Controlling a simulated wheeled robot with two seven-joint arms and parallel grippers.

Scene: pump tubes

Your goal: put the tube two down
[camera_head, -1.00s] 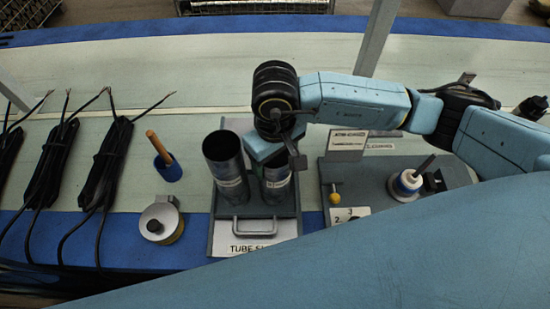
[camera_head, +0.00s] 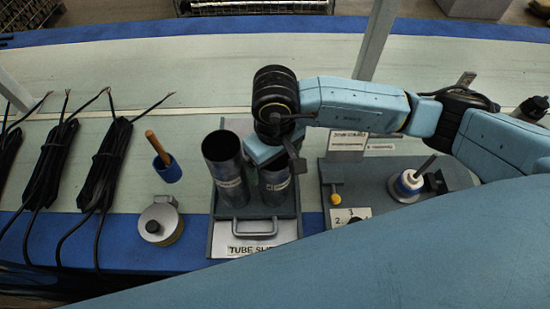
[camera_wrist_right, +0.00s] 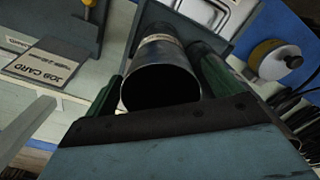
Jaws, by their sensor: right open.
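Two grey metal tubes stand upright side by side in the tube stand (camera_head: 226,206), each with a pale label band. The left tube (camera_head: 226,172) is clear of the gripper. My right gripper (camera_head: 272,158) is over the right tube (camera_head: 275,187) and hides its top. In the right wrist view, the open fingers of this gripper (camera_wrist_right: 165,88) stand on either side of this tube (camera_wrist_right: 160,76), whose dark mouth faces the camera. I cannot tell whether the fingers touch it. My left gripper is not in view.
To the left are a round tin (camera_head: 160,222), a wooden-handled tool (camera_head: 160,154) and black cable bundles (camera_head: 103,165). The mat behind is clear.

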